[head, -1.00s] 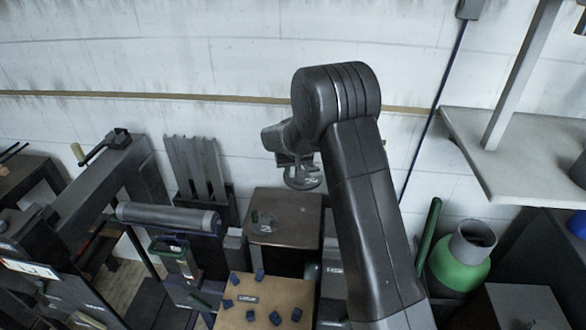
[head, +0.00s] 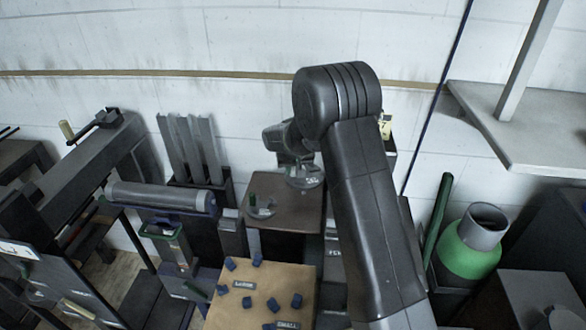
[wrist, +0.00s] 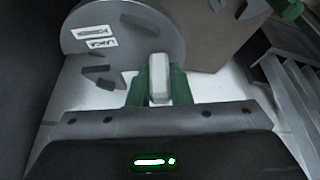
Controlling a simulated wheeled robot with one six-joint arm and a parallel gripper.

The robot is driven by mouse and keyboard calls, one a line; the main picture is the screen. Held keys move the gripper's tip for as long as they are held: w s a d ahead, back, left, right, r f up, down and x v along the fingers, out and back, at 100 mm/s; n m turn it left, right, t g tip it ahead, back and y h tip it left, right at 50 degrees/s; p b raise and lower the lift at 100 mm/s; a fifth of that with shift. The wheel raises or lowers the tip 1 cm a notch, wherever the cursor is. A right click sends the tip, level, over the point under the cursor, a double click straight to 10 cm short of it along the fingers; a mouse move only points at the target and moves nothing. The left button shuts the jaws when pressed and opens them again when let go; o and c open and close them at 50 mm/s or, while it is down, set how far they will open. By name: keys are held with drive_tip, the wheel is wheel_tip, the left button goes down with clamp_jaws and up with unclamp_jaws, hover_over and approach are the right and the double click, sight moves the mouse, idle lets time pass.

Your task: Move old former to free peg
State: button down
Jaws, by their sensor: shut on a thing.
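My gripper (wrist: 160,88) has green fingers shut on a pale upright grip. Beside it in the wrist view is a grey round former (wrist: 125,35) with two white labels; one seems to read "LARGE". In the head view the former (head: 305,178) hangs under my gripper, in front of the white wall and over the far right of a brown-topped stand (head: 290,215). A green peg (head: 252,200) stands at the left of that stand, with a small grey round piece by its foot. How the grip joins the former is partly hidden.
A tan board (head: 262,290) with several blue blocks lies in front of the stand. A roller (head: 160,197) machine is at left, with upright grey plates (head: 190,150) behind it. A green-and-grey cylinder (head: 470,250) and a pale shelf (head: 530,140) are at right.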

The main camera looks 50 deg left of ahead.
drive_tip(key=shift+f+b, duration=0.85)
drive_tip(key=shift+f, duration=1.3)
drive_tip(key=shift+f+b, duration=0.95)
drive_tip(key=shift+f, duration=0.15)
drive_tip(key=shift+f+b, duration=0.25)
drive_tip(key=shift+b, duration=0.25)
drive_tip(key=c, duration=1.2)
unclamp_jaws()
drive_tip(key=shift+d, duration=0.1)
drive_tip(key=shift+c, duration=0.2)
drive_tip(key=shift+s+f, duration=0.1)
drive_tip(key=shift+f, duration=0.1)
drive_tip(key=b+v, duration=0.1)
drive_tip(key=v, duration=1.3)
